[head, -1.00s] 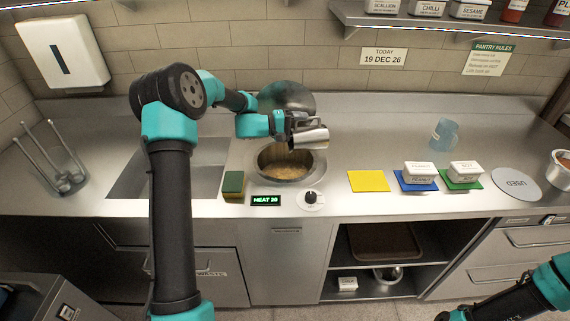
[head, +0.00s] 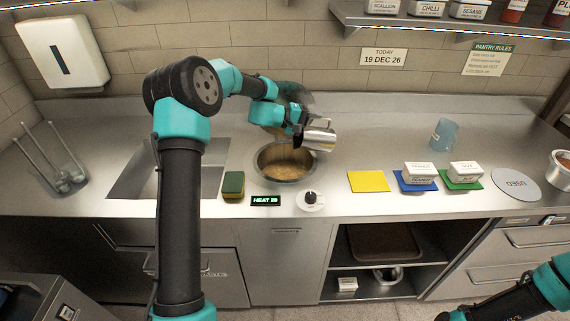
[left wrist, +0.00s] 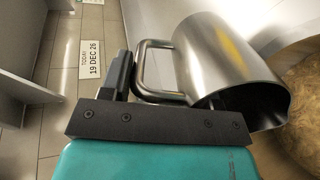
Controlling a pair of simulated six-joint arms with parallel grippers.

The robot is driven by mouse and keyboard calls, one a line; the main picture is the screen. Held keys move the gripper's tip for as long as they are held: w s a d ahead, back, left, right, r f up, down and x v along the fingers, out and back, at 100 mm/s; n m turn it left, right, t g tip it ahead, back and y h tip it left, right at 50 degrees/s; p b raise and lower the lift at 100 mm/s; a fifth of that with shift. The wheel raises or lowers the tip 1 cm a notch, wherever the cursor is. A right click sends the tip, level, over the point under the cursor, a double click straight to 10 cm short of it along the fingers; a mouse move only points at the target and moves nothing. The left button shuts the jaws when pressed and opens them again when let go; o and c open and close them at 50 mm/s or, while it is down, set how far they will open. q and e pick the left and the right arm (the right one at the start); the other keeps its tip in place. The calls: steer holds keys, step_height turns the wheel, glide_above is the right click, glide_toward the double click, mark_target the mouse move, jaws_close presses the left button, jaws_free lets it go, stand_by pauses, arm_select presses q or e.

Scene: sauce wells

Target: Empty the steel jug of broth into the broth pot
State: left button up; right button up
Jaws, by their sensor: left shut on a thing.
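The steel jug (head: 320,138) is held in the air above the back right rim of the broth pot. I see no stream, and the jug's inside is hidden. The broth pot (head: 262,158) is sunk in the counter with brownish broth (head: 285,165) in it. My left gripper (head: 299,131) is shut on the jug's handle. My right gripper is out of view; only part of that arm shows at lower right.
A green and yellow sponge (head: 233,184), a heat display (head: 265,200) and a knob (head: 311,197) are in front. The sink (head: 140,172) is left. Coloured mats, small tubs and a blue cup (head: 444,134) are right.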

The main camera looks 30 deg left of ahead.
arm_select(q)
steer(key=shift+w+d+r+g+y, duration=0.25)
steer(key=shift+w+d+g+y, duration=0.3)
steer(key=shift+d+g+y, duration=0.05)
steer(key=shift+w+d+r+g+y, duration=0.25)
steer(key=shift+r+y, duration=0.1)
steer(key=shift+r, duration=0.1)
steer(key=shift+w+d+r+g+y, duration=0.15)
steer(key=shift+w+r+g+y, duration=0.1)
steer(key=shift+r+y, duration=0.15)
steer(key=shift+w+d+n+g+y+b, duration=0.3)
steer(key=shift+w+d+g+y+b, duration=0.2)
steer(key=shift+w+d+g+y, duration=0.6)
steer(key=shift+w+d+f+g+y, duration=0.2)
steer(key=shift+w+d+g+y, duration=0.2)
steer(key=shift+g+y, duration=0.3)
steer(key=w+d+f+g+y+b, duration=0.1)
steer(key=w+d+f+g+y, duration=0.2)
steer(key=f+g+y, duration=0.1)
steer(key=shift+w, duration=0.35)
steer(key=shift+d+f, duration=0.1)
steer(key=shift+f, duration=0.05)
